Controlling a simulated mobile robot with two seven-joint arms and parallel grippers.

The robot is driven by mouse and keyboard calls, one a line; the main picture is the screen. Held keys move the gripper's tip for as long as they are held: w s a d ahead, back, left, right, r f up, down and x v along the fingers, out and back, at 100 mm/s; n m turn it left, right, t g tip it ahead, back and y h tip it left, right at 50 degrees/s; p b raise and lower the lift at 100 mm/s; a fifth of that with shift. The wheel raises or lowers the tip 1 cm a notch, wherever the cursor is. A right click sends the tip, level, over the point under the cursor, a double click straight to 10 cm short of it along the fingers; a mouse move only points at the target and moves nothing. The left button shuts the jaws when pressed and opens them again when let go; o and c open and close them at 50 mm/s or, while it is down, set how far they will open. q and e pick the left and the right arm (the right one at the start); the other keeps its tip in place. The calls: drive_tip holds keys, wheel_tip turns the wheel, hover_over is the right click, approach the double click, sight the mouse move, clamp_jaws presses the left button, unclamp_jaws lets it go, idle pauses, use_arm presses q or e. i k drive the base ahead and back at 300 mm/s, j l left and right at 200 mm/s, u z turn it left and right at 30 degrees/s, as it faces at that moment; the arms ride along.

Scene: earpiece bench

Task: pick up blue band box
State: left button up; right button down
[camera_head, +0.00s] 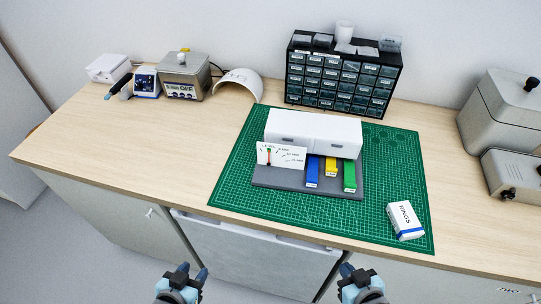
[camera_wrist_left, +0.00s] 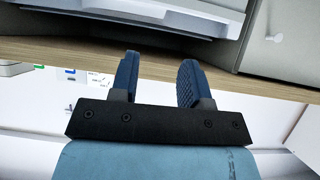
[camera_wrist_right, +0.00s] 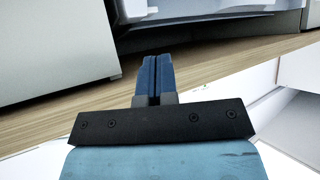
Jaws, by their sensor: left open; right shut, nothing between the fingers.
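A small white box with a blue band along its lower edge and the word RINGS on top (camera_head: 405,220) lies on the front right corner of the green cutting mat (camera_head: 395,170). My left gripper (camera_head: 192,270) is open and empty, in front of the bench and well left of the box. It also shows in the left wrist view (camera_wrist_left: 159,60) with its fingers apart. My right gripper (camera_head: 347,267) is shut and empty, in front of the bench, left of and nearer than the box. The right wrist view shows its fingers together (camera_wrist_right: 153,62). Neither gripper touches the box.
A white block (camera_head: 310,130), a gauge card (camera_head: 281,156) and blue, yellow and green strips stand on a grey base on the mat. A drawer cabinet (camera_head: 340,77) is behind. Grey machines (camera_head: 500,110) stand at right, small devices (camera_head: 184,75) at left. The bench's front left is clear.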

sight(407, 227)
drive_tip(key=z, duration=1.25)
